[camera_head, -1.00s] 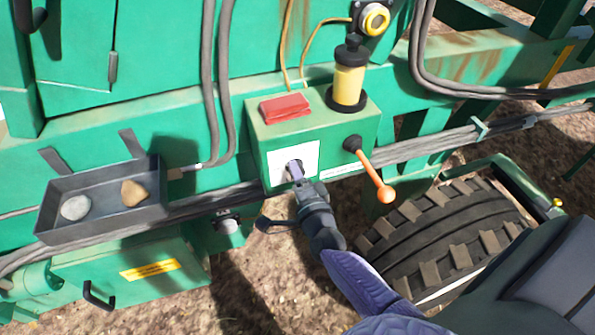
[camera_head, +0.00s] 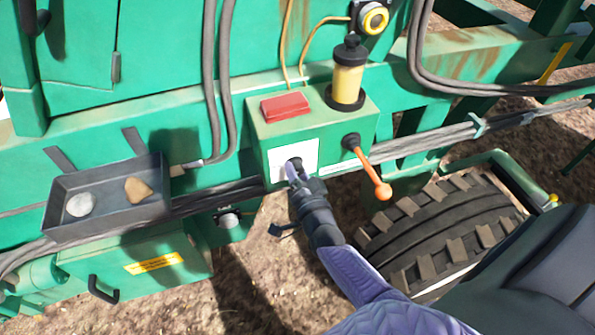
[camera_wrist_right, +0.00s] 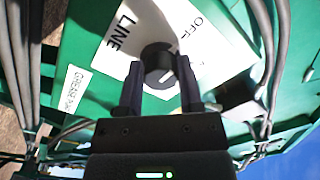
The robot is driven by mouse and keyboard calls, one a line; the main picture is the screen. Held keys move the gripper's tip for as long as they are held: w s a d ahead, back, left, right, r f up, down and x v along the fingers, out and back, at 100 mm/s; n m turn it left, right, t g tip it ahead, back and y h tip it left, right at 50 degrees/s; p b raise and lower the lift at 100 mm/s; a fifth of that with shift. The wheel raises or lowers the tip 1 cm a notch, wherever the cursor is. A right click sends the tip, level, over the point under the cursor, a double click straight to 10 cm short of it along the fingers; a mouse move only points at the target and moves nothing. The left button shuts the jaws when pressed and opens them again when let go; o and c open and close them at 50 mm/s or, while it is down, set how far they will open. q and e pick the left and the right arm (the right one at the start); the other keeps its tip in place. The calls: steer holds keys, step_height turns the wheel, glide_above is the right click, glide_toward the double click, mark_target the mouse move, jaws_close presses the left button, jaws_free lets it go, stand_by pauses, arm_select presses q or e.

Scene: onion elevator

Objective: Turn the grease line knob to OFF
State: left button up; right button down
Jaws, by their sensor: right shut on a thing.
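The grease line knob (camera_wrist_right: 158,62) is a dark round knob with a pale pointer line, on a white plate (camera_wrist_right: 205,45) printed LINE and OFF. My right gripper (camera_wrist_right: 159,72) is shut on the knob, one finger on each side. In the head view the white plate (camera_head: 307,150) is on the front of a green box, and my right gripper (camera_head: 293,171) covers most of the knob. My left gripper is not in view.
The green box (camera_head: 350,118) carries a red block (camera_head: 285,106), a yellow grease reservoir (camera_head: 348,80) and an orange-handled lever (camera_head: 371,177) close right of the plate. A grey tray (camera_head: 70,222) holding two stones is at left. A large tire (camera_head: 440,235) is below right.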

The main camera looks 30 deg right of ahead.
steer(key=shift+f, duration=0.1)
stand_by(0.3)
steer(key=shift+c, duration=1.3)
jaws_free()
steer(key=v, duration=1)
steer(key=shift+p, duration=0.4)
